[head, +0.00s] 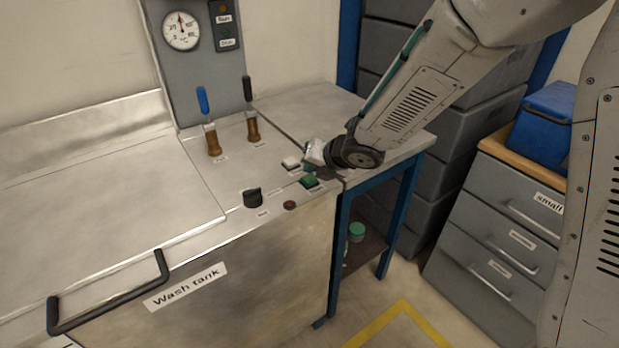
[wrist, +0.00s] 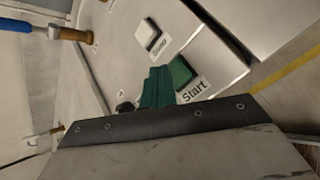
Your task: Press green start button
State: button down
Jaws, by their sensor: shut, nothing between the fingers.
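The green start button (head: 310,182) is a square button on the top panel of the wash tank, near its right front corner. It also shows in the wrist view (wrist: 182,72), beside a label reading "Start". My gripper (head: 308,168) is shut and empty, with green fingertips (wrist: 158,72) just above the panel. In the wrist view the fingertips appear just left of the green button and overlap its edge. I cannot tell whether they touch it. The button looks raised.
A white square button (head: 291,163) is next to the green one. A black knob (head: 253,197) and a small red button (head: 290,205) are on the same panel. Two valve levers (head: 212,138) stand behind. A bench (head: 318,100) adjoins at right; a drawer cabinet (head: 515,215) is further right.

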aim_at(312, 180)
jog(key=shift+f, duration=0.15)
jog(key=shift+f, duration=0.3)
jog(key=shift+f, duration=0.4)
dwell(1.0)
jog(key=shift+r, duration=0.85)
jog(key=shift+r, duration=2.5)
